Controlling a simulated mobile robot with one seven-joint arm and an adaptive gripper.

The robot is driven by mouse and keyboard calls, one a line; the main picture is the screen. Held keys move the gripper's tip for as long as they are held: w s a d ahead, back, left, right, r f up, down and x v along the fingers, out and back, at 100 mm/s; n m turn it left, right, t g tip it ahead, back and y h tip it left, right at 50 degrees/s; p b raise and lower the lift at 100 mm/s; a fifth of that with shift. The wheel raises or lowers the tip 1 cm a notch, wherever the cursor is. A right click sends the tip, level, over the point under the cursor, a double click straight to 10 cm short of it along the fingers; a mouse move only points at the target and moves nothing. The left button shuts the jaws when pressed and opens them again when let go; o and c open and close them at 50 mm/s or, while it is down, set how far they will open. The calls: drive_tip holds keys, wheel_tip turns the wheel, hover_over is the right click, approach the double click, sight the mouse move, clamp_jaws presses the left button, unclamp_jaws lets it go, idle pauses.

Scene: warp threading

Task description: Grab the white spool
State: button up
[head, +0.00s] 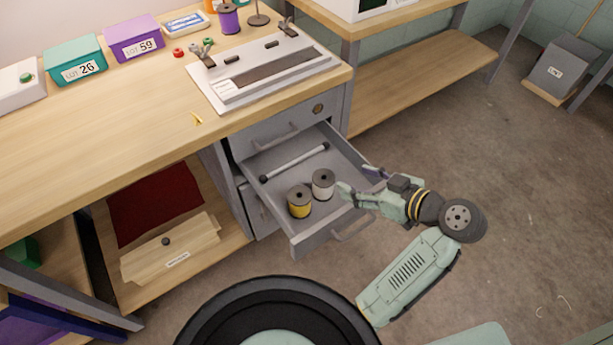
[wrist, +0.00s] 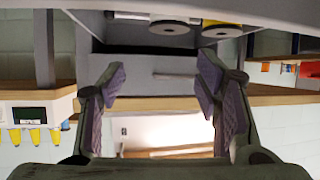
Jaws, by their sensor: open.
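The white spool (head: 323,184) with dark ends stands upright in the open drawer (head: 285,236). A yellow spool (head: 299,203) stands close beside it to the lower left. My gripper (head: 358,182) is open and empty near the drawer's right side, just right of the white spool and apart from it. In the wrist view, the white spool (wrist: 170,28) and the yellow spool (wrist: 221,29) show at the top edge, partly cut off, beyond the spread fingers (wrist: 162,80).
A pale rod (head: 295,161) with dark ends lies at the back of the drawer. The worktop (head: 120,120) overhangs the drawer's back. On it are a white loom-like frame (head: 265,75), a teal box (head: 76,62) and a purple box (head: 134,38). Floor right of the drawer is open.

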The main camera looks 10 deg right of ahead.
sight(326, 179)
drive_tip(key=shift+s+d+f, duration=0.15)
drive_tip(key=shift+s+f, duration=0.1)
drive_tip(key=shift+s, duration=0.25)
drive_tip(key=shift+s+d+f, duration=0.1)
drive_tip(key=shift+s+f, duration=0.1)
drive_tip(key=shift+s, duration=0.3)
drive_tip(key=shift+s+a+x, duration=0.1)
drive_tip(key=shift+x, duration=2.8)
drive_tip(key=shift+s+a+x, duration=0.15)
drive_tip(key=shift+x, duration=2.75)
drive_tip(key=shift+f, duration=0.15)
drive_tip(key=shift+c, duration=0.6)
drive_tip(key=c, duration=0.8)
drive_tip(key=shift+c, duration=0.2)
